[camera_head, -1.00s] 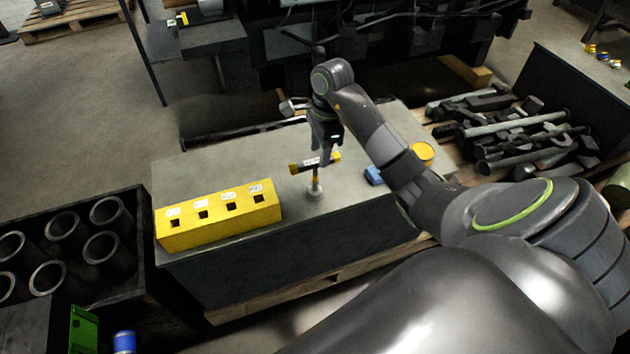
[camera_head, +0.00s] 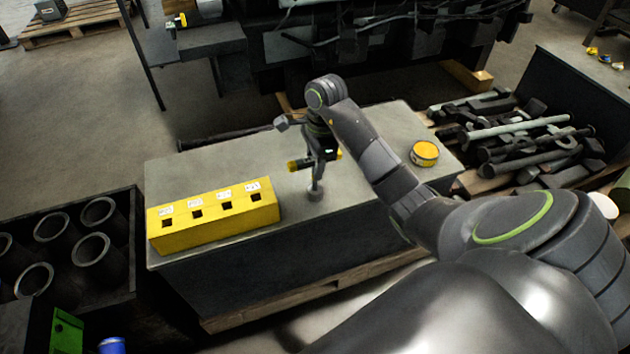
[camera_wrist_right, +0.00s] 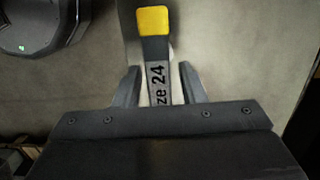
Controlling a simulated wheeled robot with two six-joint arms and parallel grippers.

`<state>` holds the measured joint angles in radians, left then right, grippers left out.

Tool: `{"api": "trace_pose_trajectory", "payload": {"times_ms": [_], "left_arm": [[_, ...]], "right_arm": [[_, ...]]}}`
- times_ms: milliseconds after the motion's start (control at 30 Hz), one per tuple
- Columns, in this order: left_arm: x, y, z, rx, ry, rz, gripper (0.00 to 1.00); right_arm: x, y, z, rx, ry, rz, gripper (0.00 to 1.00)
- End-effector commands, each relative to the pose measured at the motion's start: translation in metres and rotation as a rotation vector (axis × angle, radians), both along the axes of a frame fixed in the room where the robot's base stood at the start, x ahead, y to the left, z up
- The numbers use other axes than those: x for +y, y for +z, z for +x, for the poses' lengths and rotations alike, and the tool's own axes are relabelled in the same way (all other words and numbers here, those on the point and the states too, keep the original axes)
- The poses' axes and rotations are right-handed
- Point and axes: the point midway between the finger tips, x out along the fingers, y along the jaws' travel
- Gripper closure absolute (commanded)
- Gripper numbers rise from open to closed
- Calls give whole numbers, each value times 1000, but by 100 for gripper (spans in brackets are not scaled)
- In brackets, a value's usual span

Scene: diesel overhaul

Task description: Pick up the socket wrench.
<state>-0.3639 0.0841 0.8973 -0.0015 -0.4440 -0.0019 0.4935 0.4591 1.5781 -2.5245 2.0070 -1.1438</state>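The socket wrench (camera_head: 316,186) stands upright on the grey workbench top, with a T handle that has yellow ends and a round socket at the bottom. My right gripper (camera_head: 318,165) is at the handle from above and hides its middle. In the right wrist view the handle (camera_wrist_right: 158,60), marked "ze 24", lies between the two fingers of my right gripper (camera_wrist_right: 159,85). The fingers are apart, with a gap showing on each side of the handle. My left gripper is not in view.
A yellow block with several square holes (camera_head: 215,222) sits left of the wrench on the bench (camera_head: 215,160). A yellow-topped round tin (camera_head: 424,153) stands at the right. A crate of dark cylinders (camera_head: 135,240) is left of the bench. Metal parts (camera_head: 520,135) lie on a pallet at right.

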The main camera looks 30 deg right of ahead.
Motion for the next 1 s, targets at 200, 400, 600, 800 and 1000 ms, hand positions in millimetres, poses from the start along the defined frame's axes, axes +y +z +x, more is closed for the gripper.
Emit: {"api": "trace_pose_trajectory", "payload": {"times_ms": [200,400,600,800,1000], "left_arm": [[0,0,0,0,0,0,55],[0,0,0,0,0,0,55],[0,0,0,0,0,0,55],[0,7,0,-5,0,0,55],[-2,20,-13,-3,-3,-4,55]], "right_arm": [[0,0,0,0,0,0,92],[0,0,0,0,0,0,100],[0,1,0,-1,0,0,100],[0,9,0,-2,0,0,100],[0,36,0,-2,1,0,100]]}}
